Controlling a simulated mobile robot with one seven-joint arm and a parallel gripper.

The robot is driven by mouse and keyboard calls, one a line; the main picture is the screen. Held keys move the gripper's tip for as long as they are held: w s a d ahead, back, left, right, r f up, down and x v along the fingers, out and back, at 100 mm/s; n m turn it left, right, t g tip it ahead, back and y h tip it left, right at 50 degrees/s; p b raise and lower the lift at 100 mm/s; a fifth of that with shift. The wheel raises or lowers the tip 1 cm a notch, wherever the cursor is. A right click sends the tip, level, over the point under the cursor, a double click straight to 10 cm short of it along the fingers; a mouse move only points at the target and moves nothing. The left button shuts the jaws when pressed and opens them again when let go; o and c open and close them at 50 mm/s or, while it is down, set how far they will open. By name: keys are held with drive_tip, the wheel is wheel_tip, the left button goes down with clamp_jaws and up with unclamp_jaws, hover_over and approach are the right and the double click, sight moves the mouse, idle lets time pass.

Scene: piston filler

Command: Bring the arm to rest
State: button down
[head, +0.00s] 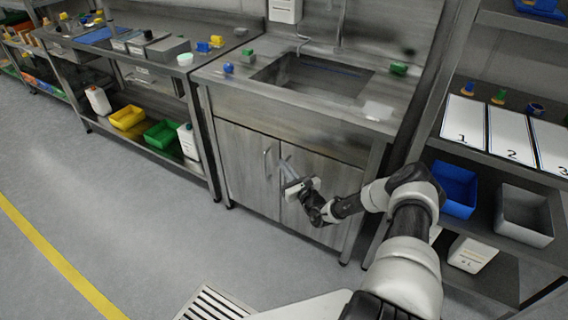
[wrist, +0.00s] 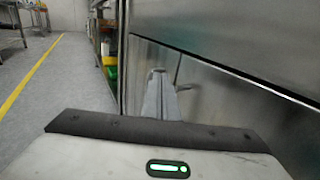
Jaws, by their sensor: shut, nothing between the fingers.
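My gripper (head: 287,163) is in front of the sink cabinet (head: 241,160), near its door handles, in the head view. Its fingers are together and hold nothing. In the wrist view the closed fingers (wrist: 160,95) point along the cabinet front, with the steel doors close on the right. My arm (head: 372,197) is stretched out from the lower right of the head view, bent at the elbow. I cannot tell whether the gripper touches the cabinet.
The sink (head: 312,80) is above the gripper. A shelf unit with numbered white sheets (head: 463,122), a blue bin (head: 457,188) and a grey bin (head: 524,214) stands right of my arm. Open floor (head: 120,220) lies to the left. A floor grate (head: 213,303) is at the bottom.

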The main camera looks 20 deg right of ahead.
drive_tip(key=s+a+p, duration=0.2)
drive_tip(key=s+a, duration=0.4)
drive_tip(key=s+a+r+n+g+y, duration=0.1)
drive_tip(key=a+r+n+g+y, duration=0.1)
drive_tip(key=a+r+n+y, duration=0.4)
drive_tip(key=a+r+n+g+y, duration=0.3)
drive_tip(key=a+r+n, duration=0.15)
drive_tip(key=r, duration=0.45)
drive_tip(key=s+a+r+n+g, duration=0.3)
drive_tip(key=s+r+n+g, duration=0.2)
drive_tip(key=s+r+n, duration=0.15)
drive_tip(key=s+a+r+n+g, duration=0.4)
drive_tip(key=s+r+n+g, duration=0.2)
drive_tip(key=s+n, duration=0.15)
drive_tip(key=s+d+r+n+t+h, duration=0.2)
drive_tip(key=s+d+r+n+h, duration=0.2)
drive_tip(key=s+d+r+h, duration=0.5)
drive_tip(key=s+d+r+n+t+h, duration=0.2)
drive_tip(key=s+d+r+n+h, duration=0.3)
drive_tip(key=s, duration=0.8)
wheel_tip(320, 180, up, 22)
drive_tip(key=d+y+p, duration=0.1)
drive_tip(key=p, duration=1.9)
drive_tip(key=shift+d+r, duration=0.15)
